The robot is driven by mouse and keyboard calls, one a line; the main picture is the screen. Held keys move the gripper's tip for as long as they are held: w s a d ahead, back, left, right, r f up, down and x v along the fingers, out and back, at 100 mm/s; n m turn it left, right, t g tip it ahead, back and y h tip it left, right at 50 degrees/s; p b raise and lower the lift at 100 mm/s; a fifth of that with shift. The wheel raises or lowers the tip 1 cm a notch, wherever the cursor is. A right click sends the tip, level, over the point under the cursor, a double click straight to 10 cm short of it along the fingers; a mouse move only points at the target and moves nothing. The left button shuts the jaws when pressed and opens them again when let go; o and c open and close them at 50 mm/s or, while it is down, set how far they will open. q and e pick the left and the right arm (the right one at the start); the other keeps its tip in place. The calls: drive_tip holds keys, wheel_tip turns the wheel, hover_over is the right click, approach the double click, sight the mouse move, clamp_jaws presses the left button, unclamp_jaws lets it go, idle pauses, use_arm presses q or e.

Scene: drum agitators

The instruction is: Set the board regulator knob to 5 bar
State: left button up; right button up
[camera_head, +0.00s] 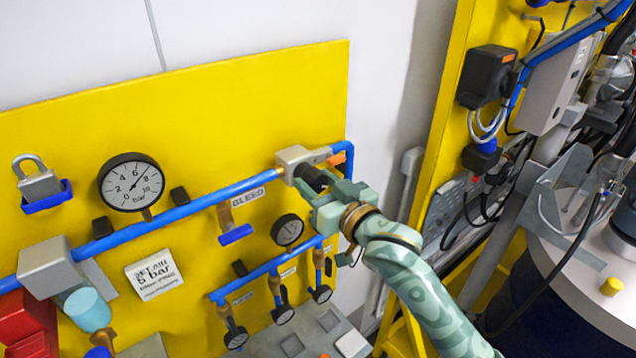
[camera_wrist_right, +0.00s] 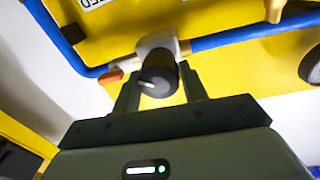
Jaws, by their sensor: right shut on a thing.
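The black regulator knob (camera_head: 311,178) sticks out from a grey regulator body (camera_head: 296,160) at the right end of the blue pipe on the yellow board. My right gripper (camera_head: 319,187) is shut on the knob, one finger on each side. In the right wrist view the knob (camera_wrist_right: 158,74) sits between the fingers (camera_wrist_right: 161,88), with a pale pointer mark on its face. A round white gauge (camera_head: 132,182) marked bar is at the board's left. Its needle points up and to the right, but the exact reading is too small to tell. My left gripper is not in view.
A padlock (camera_head: 38,181) and a "SET AIR" label (camera_head: 154,274) are on the board. A smaller gauge (camera_head: 288,230) and several small valves sit below the knob. A yellow post (camera_head: 435,150) with a black box (camera_head: 487,77) stands to the right of the arm.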

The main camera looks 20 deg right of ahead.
drive_tip(key=shift+r+m+p, duration=0.1)
drive_tip(key=shift+m+p, duration=0.4)
drive_tip(key=shift+m, duration=2.3)
drive_tip(key=o, duration=0.8)
drive_tip(key=shift+o, duration=1)
drive_tip(key=shift+w, duration=0.2)
